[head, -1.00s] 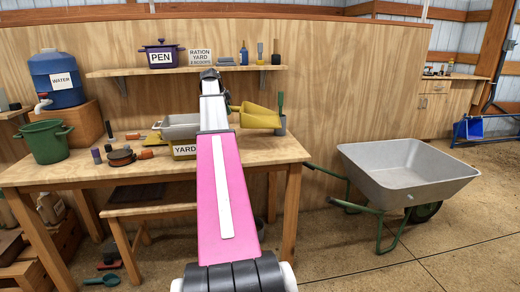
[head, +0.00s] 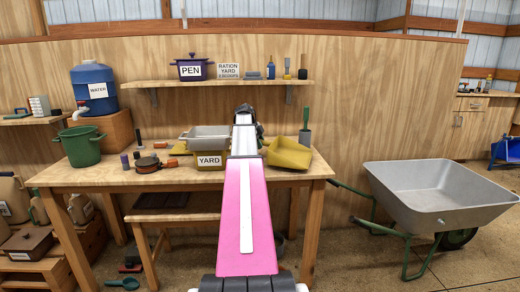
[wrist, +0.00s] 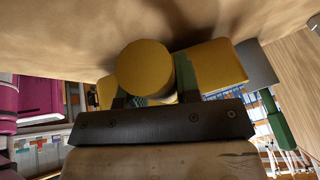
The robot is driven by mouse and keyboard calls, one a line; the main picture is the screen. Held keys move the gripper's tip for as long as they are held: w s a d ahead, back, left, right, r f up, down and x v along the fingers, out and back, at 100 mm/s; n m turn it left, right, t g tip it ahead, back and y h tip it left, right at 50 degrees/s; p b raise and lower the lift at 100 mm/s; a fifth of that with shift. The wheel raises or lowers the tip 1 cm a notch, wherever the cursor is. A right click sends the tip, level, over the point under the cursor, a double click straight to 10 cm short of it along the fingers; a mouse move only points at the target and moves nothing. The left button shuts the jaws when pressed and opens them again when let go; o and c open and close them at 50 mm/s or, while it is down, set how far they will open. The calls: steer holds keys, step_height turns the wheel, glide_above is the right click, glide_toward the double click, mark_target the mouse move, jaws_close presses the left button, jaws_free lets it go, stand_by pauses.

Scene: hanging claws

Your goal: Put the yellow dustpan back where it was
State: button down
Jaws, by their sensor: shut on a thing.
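The yellow dustpan (head: 288,154) is at the right end of the wooden table in the head view, its open pan toward the right. It is at or just above the tabletop; I cannot tell whether it touches. My gripper (wrist: 150,101) is shut on its handle, whose round yellow end (wrist: 145,70) fills the middle of the wrist view. Part of the yellow pan (wrist: 212,65) shows behind. In the head view my arm hides most of the gripper and handle.
A shelf (head: 225,82) runs above. A wheelbarrow (head: 435,195) stands to the right.

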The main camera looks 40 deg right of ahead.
step_height(320, 180, down, 2)
steer(key=shift+f, duration=0.2)
steer(key=c, duration=0.8)
jaws_free()
steer(key=v, duration=1.2)
steer(key=shift+r, duration=0.1)
